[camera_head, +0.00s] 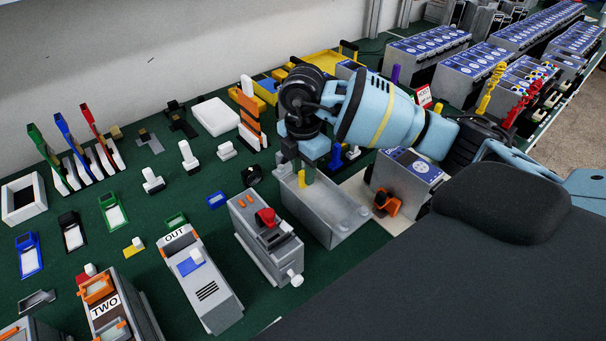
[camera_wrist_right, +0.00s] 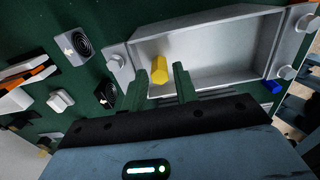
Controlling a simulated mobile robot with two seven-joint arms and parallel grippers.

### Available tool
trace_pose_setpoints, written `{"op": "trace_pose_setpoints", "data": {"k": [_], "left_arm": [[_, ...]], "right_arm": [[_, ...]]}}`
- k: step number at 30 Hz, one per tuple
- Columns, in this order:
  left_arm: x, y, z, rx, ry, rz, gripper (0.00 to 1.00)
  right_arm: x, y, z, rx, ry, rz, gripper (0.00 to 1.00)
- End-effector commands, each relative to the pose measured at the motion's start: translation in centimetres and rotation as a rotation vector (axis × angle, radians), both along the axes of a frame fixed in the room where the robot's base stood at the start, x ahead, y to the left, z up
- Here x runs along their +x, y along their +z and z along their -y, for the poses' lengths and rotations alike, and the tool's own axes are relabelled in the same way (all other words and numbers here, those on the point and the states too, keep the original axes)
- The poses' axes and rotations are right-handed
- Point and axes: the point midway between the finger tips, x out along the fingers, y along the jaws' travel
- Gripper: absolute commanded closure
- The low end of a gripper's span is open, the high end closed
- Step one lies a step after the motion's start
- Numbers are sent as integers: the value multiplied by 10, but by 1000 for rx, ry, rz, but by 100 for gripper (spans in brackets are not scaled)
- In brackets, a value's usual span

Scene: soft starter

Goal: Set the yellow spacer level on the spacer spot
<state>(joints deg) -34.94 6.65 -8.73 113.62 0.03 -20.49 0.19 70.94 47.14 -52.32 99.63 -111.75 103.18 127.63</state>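The yellow spacer (camera_head: 301,179) is a short yellow post at the far-left end of the open grey metal housing (camera_head: 335,212), just below my right gripper (camera_head: 306,163). In the right wrist view the spacer (camera_wrist_right: 159,69) appears upright or nearly so inside the housing (camera_wrist_right: 215,52). There my right gripper (camera_wrist_right: 170,74) has its two dark green fingers apart, with a gap between them. The spacer shows close to the left fingertip; I cannot tell whether they touch. The spacer's base and the spacer spot are not clearly visible. My left gripper is not in view.
A grey unit with a red knob (camera_head: 266,217) stands left of the housing, and a blue-topped unit (camera_head: 408,170) stands to its right. Green mat shows between parts.

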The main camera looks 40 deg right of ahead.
Motion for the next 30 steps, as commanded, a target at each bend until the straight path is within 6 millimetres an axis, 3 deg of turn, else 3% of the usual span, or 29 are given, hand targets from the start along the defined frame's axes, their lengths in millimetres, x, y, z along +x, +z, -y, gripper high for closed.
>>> {"op": "trace_pose_setpoints", "data": {"k": [3,15,16,18,30], "left_arm": [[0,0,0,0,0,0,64],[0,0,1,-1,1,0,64],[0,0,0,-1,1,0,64],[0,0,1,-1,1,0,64],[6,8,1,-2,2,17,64]], "right_arm": [[0,0,0,0,0,2,58],[2,1,0,2,-2,8,58],[2,1,0,2,-2,9,62],[2,1,0,2,-2,9,57],[4,12,0,2,-3,17,55]]}}
